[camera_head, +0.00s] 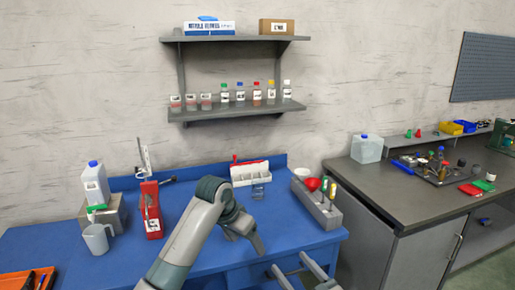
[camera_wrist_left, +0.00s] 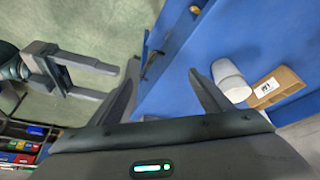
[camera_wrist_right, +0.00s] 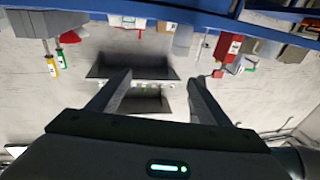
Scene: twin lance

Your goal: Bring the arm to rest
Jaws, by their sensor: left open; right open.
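My left gripper (camera_head: 257,244) hangs over the front part of the blue table in the head view, its arm coming in from the lower left. In the left wrist view its fingers (camera_wrist_left: 163,72) are apart with nothing between them. My right gripper (camera_head: 289,263) is at the bottom of the head view, near the table's front edge, with its fingers spread. In the right wrist view its fingers (camera_wrist_right: 158,75) are open and empty, pointing towards the wall and shelves. It also shows at the left of the left wrist view (camera_wrist_left: 80,72).
The blue table (camera_head: 285,232) carries a jug (camera_head: 97,240), a red stand (camera_head: 151,215), a white rack (camera_head: 243,177) and a grey tool holder (camera_head: 328,215). A white cup (camera_wrist_left: 230,80) and a cardboard box (camera_wrist_left: 272,90) lie beyond the left fingers. A grey bench stands at right.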

